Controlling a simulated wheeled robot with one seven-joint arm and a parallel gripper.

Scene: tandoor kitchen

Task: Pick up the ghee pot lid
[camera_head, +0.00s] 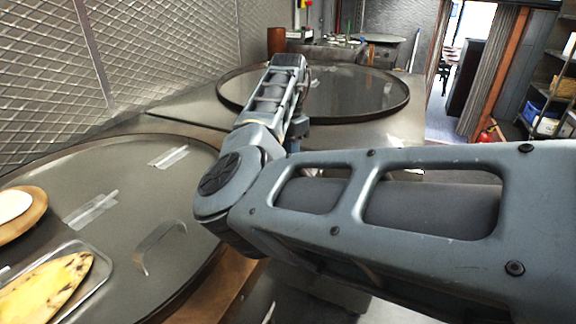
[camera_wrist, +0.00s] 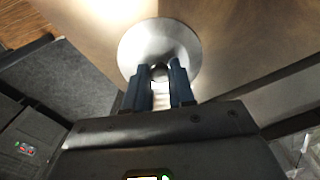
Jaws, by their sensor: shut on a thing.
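In the head view, my arm hides the gripper and the lid.
Two large round metal covers, one near (camera_head: 120,215) and one far (camera_head: 345,92), lie on the counter. A tray (camera_head: 100,275) with flatbread (camera_head: 45,290) and a wooden board (camera_head: 38,208) sit at the left. A patterned metal wall (camera_head: 150,50) bounds the left side.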

